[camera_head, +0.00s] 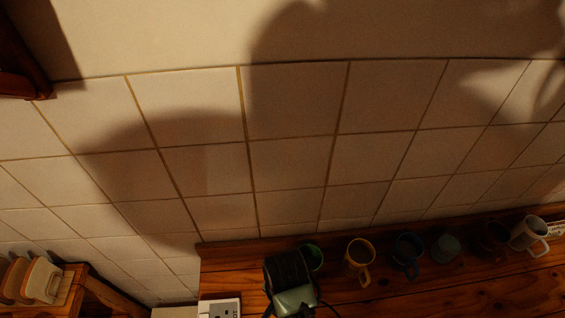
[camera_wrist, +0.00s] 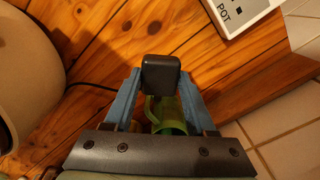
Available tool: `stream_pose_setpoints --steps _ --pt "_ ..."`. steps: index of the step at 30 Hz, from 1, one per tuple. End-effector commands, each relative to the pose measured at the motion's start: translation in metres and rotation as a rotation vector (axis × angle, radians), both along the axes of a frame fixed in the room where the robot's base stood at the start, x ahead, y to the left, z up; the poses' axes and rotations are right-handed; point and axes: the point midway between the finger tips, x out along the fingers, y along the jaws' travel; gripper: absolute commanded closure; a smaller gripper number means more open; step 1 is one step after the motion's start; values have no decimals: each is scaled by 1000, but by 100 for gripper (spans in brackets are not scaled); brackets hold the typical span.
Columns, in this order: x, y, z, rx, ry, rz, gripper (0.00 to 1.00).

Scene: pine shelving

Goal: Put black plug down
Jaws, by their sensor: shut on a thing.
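In the wrist view my gripper (camera_wrist: 163,80) is shut on the black plug (camera_wrist: 162,72), a small dark block with rounded edges. The plug sits between the two blue fingertips, above the wooden surface (camera_wrist: 115,45). Whether it touches the wood cannot be told. A green mug (camera_wrist: 168,113) shows beyond and below the plug, between the fingers; it also shows in the head view (camera_head: 313,257). In the head view the plug cannot be made out.
A white box marked "POT" (camera_wrist: 238,10) lies near the tiled wall; a white socket box (camera_head: 219,308) shows in the head view. Mugs stand in a row, including yellow (camera_head: 359,258), blue (camera_head: 407,253) and white (camera_head: 528,233). A beige rounded object (camera_wrist: 30,70) and black cable (camera_wrist: 90,86) are at left.

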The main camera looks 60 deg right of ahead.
Motion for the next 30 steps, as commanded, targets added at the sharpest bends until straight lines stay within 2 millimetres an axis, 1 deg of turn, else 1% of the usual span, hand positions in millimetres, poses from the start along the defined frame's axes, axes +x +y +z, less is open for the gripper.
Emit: stream_pose_setpoints --steps 1,3,8,12,15,18,25,30 --pt "0 0 -8 2 2 1 100" --pt "0 1 -18 1 2 2 100" --pt "0 0 -31 0 0 4 100" --pt "0 0 -52 1 1 4 100" --pt "0 0 -62 0 1 5 100" --pt "1 0 -67 -2 -2 5 100" --pt "1 0 -67 -2 -2 6 100" --pt "1 0 -73 -1 -1 6 100"
